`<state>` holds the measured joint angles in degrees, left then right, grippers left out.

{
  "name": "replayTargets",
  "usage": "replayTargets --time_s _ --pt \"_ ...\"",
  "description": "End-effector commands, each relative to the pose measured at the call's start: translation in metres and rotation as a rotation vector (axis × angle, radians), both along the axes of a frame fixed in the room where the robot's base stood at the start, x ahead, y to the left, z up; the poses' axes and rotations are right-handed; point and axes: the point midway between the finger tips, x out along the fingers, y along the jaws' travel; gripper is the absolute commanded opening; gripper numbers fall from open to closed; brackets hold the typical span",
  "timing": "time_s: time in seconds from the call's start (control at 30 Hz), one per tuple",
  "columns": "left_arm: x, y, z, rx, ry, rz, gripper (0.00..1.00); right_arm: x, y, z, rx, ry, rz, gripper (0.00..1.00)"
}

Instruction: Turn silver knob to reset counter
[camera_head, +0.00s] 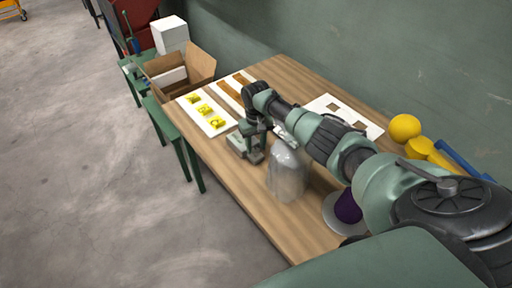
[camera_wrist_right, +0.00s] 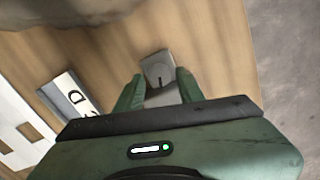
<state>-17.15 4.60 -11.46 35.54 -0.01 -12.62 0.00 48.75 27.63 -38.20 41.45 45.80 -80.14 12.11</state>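In the right wrist view, a small silver-grey piece (camera_wrist_right: 158,68) with a rounded face and a dark mark lies between and just beyond my fingertips; it looks like the silver knob. My right gripper (camera_wrist_right: 158,80) is open, with one green finger on each side of it. I cannot tell whether the fingers touch it. My left gripper is out of view.
A clear dome (camera_head: 287,174) stands close to my right gripper. A purple object (camera_head: 348,207) on a round plate is beneath my right arm.

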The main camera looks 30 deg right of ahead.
Motion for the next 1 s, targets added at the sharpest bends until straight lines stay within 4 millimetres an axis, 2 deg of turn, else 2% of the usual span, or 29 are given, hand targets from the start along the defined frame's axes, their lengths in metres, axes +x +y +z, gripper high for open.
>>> replayTargets --time_s 0.2,0.4,1.0 --pt "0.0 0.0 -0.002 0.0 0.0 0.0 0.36 0.0 -0.001 0.038 -0.002 -0.004 0.0 0.38" --pt "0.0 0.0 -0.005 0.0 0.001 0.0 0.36 0.0 0.0 0.06 -0.001 -0.001 0.0 0.38" --pt "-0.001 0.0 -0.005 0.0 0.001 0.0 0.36 0.0 0.0 0.064 -0.001 0.0 -0.001 0.38"
